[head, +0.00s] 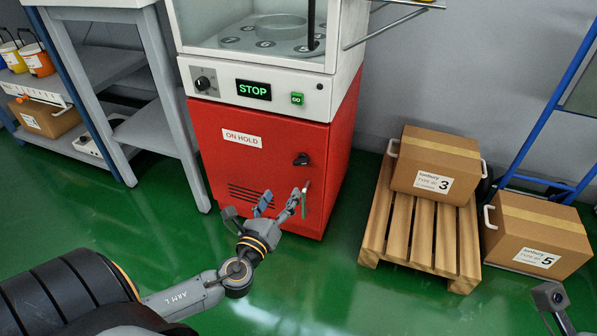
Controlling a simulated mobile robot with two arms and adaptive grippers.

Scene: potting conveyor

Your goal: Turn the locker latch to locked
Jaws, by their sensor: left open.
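The red locker (264,165) is the lower part of the machine, with an ON HOLD label on its shut front. A small black latch (302,159) sits on the upper right of this front, its knob lying roughly sideways. My left gripper (280,201) is open and empty in front of the locker's lower part, below the latch and apart from it. A thin pale and green piece (305,197) shows beside its right finger; I cannot tell what it is. A part of my right arm's end (550,296) shows at the bottom right; its fingers are not clear.
Above the locker are a dial (203,83), a STOP display (254,90) and a green GO button (297,99). A wooden pallet (422,234) bears a box (437,160) at right; another box (538,238) stands beside it. Green floor before the locker is clear.

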